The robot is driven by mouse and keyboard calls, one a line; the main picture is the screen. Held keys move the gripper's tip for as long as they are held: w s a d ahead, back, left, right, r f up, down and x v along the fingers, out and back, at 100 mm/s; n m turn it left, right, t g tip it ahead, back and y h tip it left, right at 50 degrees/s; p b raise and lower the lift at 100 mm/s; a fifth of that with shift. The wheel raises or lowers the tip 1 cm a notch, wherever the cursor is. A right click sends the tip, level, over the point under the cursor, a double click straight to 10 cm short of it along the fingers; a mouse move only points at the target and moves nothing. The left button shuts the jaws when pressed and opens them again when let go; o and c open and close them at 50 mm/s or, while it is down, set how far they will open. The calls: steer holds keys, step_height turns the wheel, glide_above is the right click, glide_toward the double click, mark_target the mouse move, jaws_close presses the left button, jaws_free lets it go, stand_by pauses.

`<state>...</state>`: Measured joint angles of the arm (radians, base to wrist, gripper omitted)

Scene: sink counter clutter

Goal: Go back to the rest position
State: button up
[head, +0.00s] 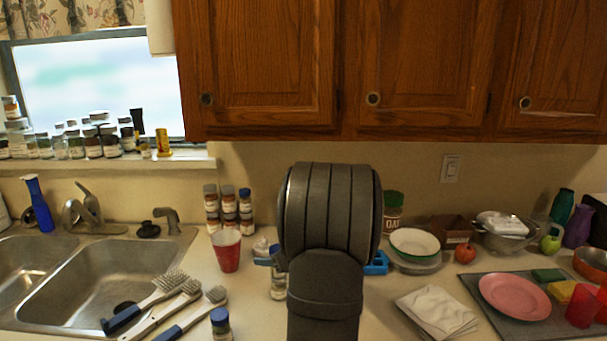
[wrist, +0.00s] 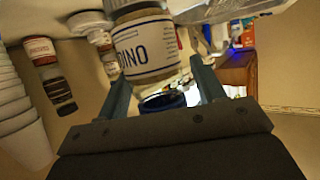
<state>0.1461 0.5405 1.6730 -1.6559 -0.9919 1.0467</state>
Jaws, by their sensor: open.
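My gripper (wrist: 160,76) is open in the wrist view, with one finger on each side of the picture's middle. A jar with a white label (wrist: 146,48) shows between and beyond the fingertips; I cannot tell whether either finger touches it. A dark blue round lid or jar (wrist: 163,101) shows lower between the fingers. In the head view my arm stands over the middle of the counter and hides the gripper. A small jar (head: 278,287) is partly hidden at the arm's left side.
A red cup (head: 227,250) and stacked spice jars (head: 229,210) stand left of my arm. Brushes (head: 178,304) lie by the sink (head: 100,285). Bowls (head: 414,243), folded cloths (head: 437,311) and a pink plate (head: 514,296) are right. Wooden cabinets (head: 420,65) hang above.

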steer(key=r, duration=0.4)
steer(key=shift+s+d, duration=0.1)
steer(key=shift+d, duration=0.25)
steer(key=s+d+r+m+t+h, duration=0.2)
steer(key=s+d+r+m+h, duration=0.15)
steer(key=d, duration=0.65)
steer(key=s+d+r+m+t+h, duration=0.2)
steer(key=s+d+r+m+t, duration=0.15)
steer(key=d, duration=0.75)
steer(key=s+d+f+m+h, duration=0.4)
steer(key=s+d+m+h, duration=0.1)
steer(key=s+d+h, duration=0.1)
steer(key=s+d+f+m+g+h, duration=0.1)
steer(key=s+d+f+m+h, duration=0.4)
steer(key=s+d, duration=0.3)
steer(key=shift+s+d+h, duration=0.4)
steer(key=shift+s+h, duration=0.25)
steer(key=shift+s, duration=0.95)
steer(key=shift+o, duration=0.2)
